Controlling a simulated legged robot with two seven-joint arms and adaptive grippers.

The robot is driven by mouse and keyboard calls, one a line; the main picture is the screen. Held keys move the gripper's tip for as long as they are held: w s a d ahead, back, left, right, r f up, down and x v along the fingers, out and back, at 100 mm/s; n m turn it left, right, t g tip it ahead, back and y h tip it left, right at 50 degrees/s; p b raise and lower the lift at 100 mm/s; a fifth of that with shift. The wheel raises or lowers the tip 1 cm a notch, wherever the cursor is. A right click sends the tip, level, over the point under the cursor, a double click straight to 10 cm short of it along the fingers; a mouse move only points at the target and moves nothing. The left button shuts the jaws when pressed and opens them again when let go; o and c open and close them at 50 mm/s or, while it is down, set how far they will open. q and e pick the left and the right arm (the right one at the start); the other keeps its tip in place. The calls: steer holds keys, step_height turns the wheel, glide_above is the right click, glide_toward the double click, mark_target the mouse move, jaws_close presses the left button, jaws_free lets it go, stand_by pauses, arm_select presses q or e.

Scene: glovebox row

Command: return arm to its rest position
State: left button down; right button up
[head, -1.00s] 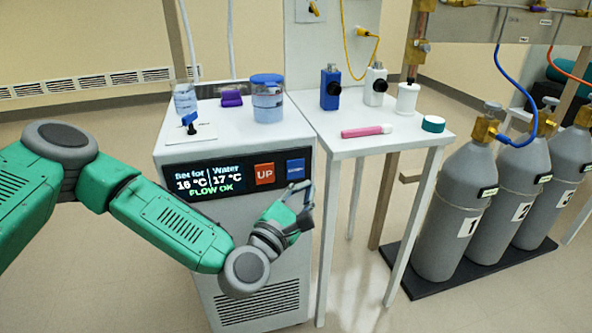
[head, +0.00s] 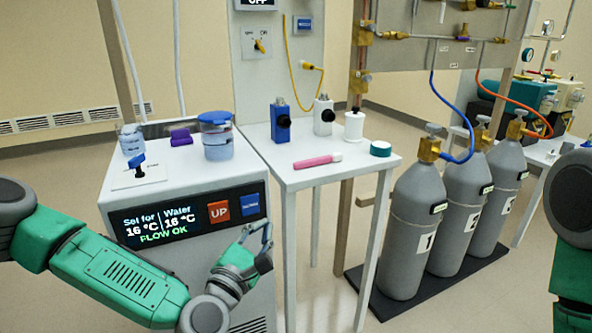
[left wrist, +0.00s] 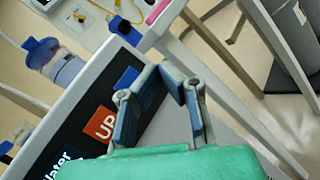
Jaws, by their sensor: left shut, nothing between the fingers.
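My left gripper (head: 262,238) is in front of the white chiller unit (head: 120,195), below and beside its blue button (head: 251,205). Its fingers are shut with nothing between them; the fingertips also show in the left wrist view (left wrist: 165,75). The orange UP button (head: 219,212) is left of the blue one. The chiller display reads set for 16 °C, water 16 °C, FLOW OK. In the left wrist view, the UP button (left wrist: 103,124) lies left of the fingers. Part of my right arm shows at the right edge of the head view; its gripper is out of sight.
A white table (head: 300,178) beside the chiller holds a pink tube (head: 316,161), a green-lidded dish (head: 380,148) and blue and white devices. Several grey gas cylinders (head: 410,230) stand on a dark base to the right. A blue-lidded jar (head: 217,140) stands on the chiller.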

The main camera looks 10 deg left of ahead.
arm_select(q)
steer(key=s+d+f+m+g+h+p, duration=0.2)
steer(key=s+d+f+m+g, duration=0.25)
steer(key=s+f+m, duration=0.4)
steer(key=s+d+f+m+g+h+p, duration=0.1)
steer(key=s+d+f+m+g+p, duration=0.15)
steer(key=s+f+m+g, duration=0.55)
steer(key=s+a+f+m+g+y+p, duration=0.25)
steer(key=s+a+m, duration=0.35)
steer(key=s, duration=0.5)
steer(key=s+a+m+g+y, duration=0.1)
steer(key=s+a+m+y, duration=0.1)
steer(key=a, duration=0.5)
steer(key=s+a+m+g+y, duration=0.2)
steer(key=s+a, duration=0.3)
steer(key=a, duration=0.2)
steer(key=shift+g+p, duration=0.3)
steer(key=shift+p, duration=0.1)
steer(key=shift+d+y, duration=0.15)
steer(key=shift+y, duration=0.1)
